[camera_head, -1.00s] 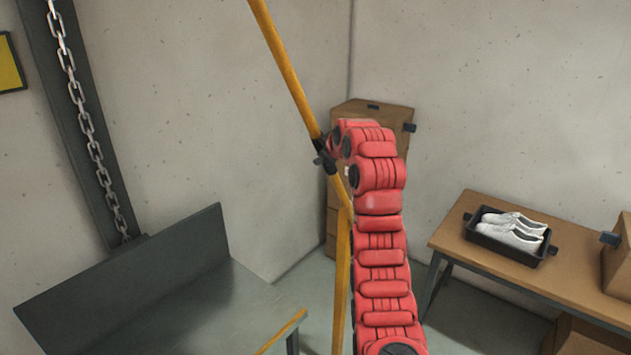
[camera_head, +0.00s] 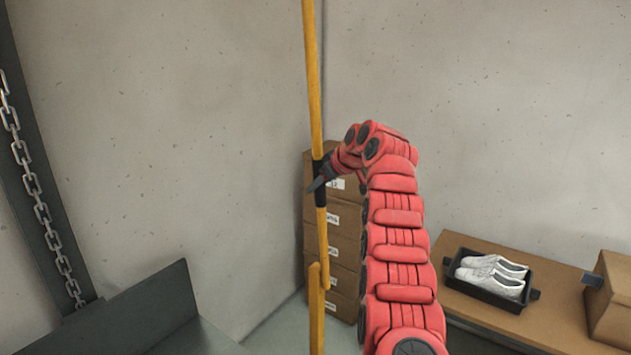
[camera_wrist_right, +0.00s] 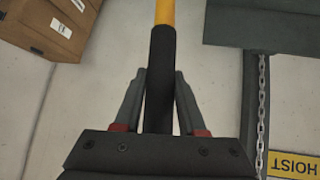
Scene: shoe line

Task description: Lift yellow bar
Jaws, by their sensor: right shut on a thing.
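The yellow bar (camera_head: 313,90) stands nearly upright in the head view, running from the top edge down to a yellow post (camera_head: 316,312) near the bottom. A black grip sleeve (camera_head: 321,190) is around its middle. My right gripper (camera_head: 319,184) is shut on this black sleeve. The right wrist view shows the sleeve (camera_wrist_right: 160,75) between the two fingers, with the yellow bar (camera_wrist_right: 165,12) continuing beyond it. Whether the bar's lower end touches the post is hard to tell. My left gripper is out of view.
Stacked cardboard boxes (camera_head: 340,238) stand in the corner behind the bar. A wooden table (camera_head: 560,308) at right holds a black tray (camera_head: 534,294) with white shoes (camera_head: 492,276) and a box (camera_head: 612,305). A dark metal panel (camera_head: 130,320) and a hanging chain (camera_head: 35,190) are at left.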

